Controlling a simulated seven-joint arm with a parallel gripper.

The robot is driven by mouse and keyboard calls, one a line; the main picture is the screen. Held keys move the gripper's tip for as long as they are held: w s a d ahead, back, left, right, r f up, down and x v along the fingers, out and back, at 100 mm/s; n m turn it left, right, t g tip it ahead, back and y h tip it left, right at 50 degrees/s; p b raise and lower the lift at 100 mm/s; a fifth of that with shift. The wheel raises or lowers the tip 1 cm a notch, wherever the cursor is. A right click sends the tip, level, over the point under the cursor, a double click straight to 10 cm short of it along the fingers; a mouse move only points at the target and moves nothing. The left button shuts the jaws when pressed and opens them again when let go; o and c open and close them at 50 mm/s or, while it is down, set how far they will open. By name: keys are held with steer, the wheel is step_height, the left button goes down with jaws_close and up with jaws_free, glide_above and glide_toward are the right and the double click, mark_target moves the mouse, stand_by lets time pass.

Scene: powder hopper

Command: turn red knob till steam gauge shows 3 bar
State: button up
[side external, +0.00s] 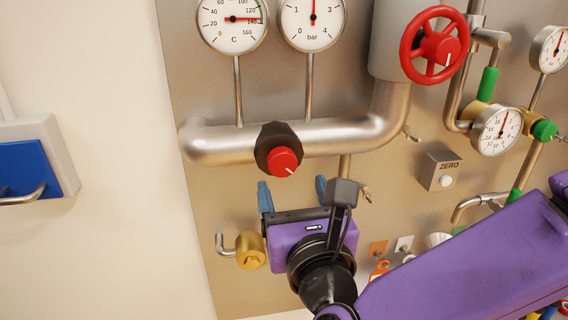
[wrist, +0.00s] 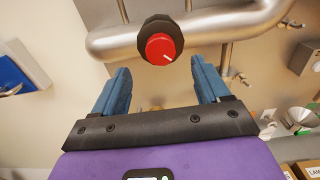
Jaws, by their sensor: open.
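The red knob (side external: 283,161) sits on a dark collar on the steel pipe; its white mark points to the lower right. It also shows in the wrist view (wrist: 160,48), ahead of the fingertips and roughly centred between them. A gauge marked bar (side external: 313,20) stands above the pipe, its top cut off by the picture edge. Its needle points straight up, midway between the 1 and the 3. My gripper (side external: 293,192) is open and empty below the knob, its blue fingers apart and not touching it. It also shows in the wrist view (wrist: 160,80).
A red handwheel (side external: 438,45) is at upper right, and a temperature gauge (side external: 232,20) left of the bar gauge. A brass fitting (side external: 250,250) is beside my gripper. A ZERO button box (side external: 440,170) and smaller gauges (side external: 497,130) are on the right.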

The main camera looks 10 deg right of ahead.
mark_target(283, 163)
steer(key=w, duration=0.8)
steer(key=shift+s, duration=0.1)
steer(key=c, duration=1)
